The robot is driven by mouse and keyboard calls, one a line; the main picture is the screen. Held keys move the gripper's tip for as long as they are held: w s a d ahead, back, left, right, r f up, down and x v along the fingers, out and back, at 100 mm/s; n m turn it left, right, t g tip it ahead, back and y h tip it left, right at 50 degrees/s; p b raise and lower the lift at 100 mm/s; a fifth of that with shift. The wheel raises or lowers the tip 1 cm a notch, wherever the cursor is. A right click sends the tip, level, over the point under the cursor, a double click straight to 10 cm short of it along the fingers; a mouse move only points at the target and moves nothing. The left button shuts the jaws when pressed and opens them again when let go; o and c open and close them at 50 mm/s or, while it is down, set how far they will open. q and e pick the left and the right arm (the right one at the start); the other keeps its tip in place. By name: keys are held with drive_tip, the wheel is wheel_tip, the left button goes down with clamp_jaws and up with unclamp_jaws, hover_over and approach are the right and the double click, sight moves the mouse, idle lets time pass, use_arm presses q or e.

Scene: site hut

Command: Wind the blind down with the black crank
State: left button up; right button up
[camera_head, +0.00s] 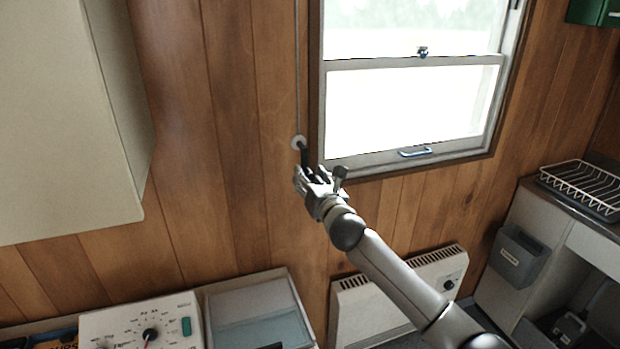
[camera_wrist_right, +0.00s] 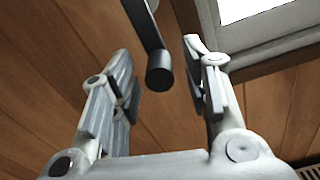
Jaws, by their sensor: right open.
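My right gripper (camera_head: 307,177) is at the crank's lower end. In the right wrist view, the crank's black knob (camera_wrist_right: 159,73) sits between the two spread fingertips of the open gripper (camera_wrist_right: 160,70), near their tips, with visible gaps on both sides. The window (camera_head: 410,95) shows bare glass; the blind itself is not in view. My left gripper is not in view.
A pale cabinet (camera_head: 65,120) juts out at the left. A white panel with a dial (camera_head: 140,325) and a grey-lidded box (camera_head: 258,312) stand below. A heater (camera_head: 400,290) is on the wall under my right arm. A wire dish rack (camera_head: 582,187) is at the right.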

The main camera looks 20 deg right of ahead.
clamp_jaws()
idle(0.3)
drive_tip(key=shift+a, duration=0.1)
